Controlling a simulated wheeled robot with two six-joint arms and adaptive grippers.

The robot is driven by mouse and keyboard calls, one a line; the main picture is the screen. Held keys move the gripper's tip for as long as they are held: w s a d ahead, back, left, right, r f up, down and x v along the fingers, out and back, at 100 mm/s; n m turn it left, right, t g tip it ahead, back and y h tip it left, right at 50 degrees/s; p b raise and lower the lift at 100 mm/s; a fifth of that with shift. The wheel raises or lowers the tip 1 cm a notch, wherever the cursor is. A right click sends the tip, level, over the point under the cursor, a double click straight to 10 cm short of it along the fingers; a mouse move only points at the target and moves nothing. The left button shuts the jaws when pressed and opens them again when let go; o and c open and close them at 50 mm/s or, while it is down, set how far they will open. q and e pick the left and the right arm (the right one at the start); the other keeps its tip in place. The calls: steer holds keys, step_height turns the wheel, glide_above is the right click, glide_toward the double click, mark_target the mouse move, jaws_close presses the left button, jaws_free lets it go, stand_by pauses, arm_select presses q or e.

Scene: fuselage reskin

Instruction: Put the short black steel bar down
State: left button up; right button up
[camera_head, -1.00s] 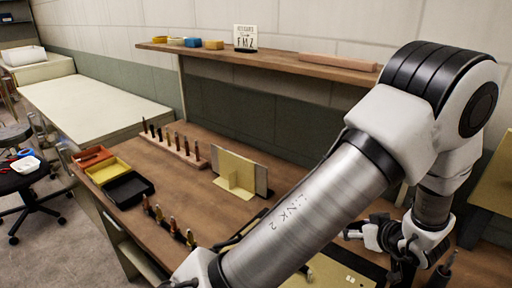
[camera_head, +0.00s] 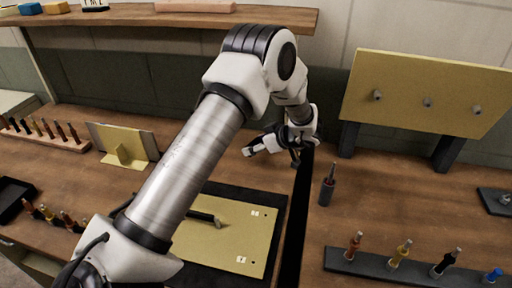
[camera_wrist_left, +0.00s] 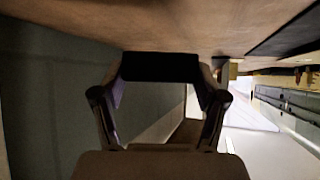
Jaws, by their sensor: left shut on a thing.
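The short black steel bar (camera_wrist_left: 160,67) shows in the left wrist view as a dark block spanning the fingertips of my left gripper (camera_wrist_left: 160,85), which is shut on it. In the head view my left gripper (camera_head: 294,155) hangs low over the back of the brown workbench, just left of the top of a long dark strip. The bar is hard to make out there, and I cannot tell whether it touches the bench. My right gripper is not in view.
A yellow panel (camera_head: 235,245) on a black mat lies in front, with a black-handled tool (camera_head: 205,217) on it. A dark-handled tool (camera_head: 327,188) stands right of the strip. A raised yellow board (camera_head: 425,95) stands behind, and a black rack (camera_head: 420,270) at front right.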

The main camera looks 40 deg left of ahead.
mark_target(257, 157)
arm_select(q)
steer(key=shift+w+a+f, duration=0.1)
steer(key=shift+w+a, duration=0.3)
steer(key=shift+w, duration=0.2)
steer(key=shift+w+a+f, duration=0.1)
steer(key=shift+w+f, duration=0.1)
steer(key=shift+w, duration=0.05)
step_height(257, 157, down, 2)
steer(key=shift+s+f+p, duration=0.1)
steer(key=shift+f+p, duration=0.15)
steer(key=shift+p, duration=0.2)
steer(key=shift+f, duration=0.35)
steer(key=shift+f, duration=0.1)
steer(key=o, duration=1.7)
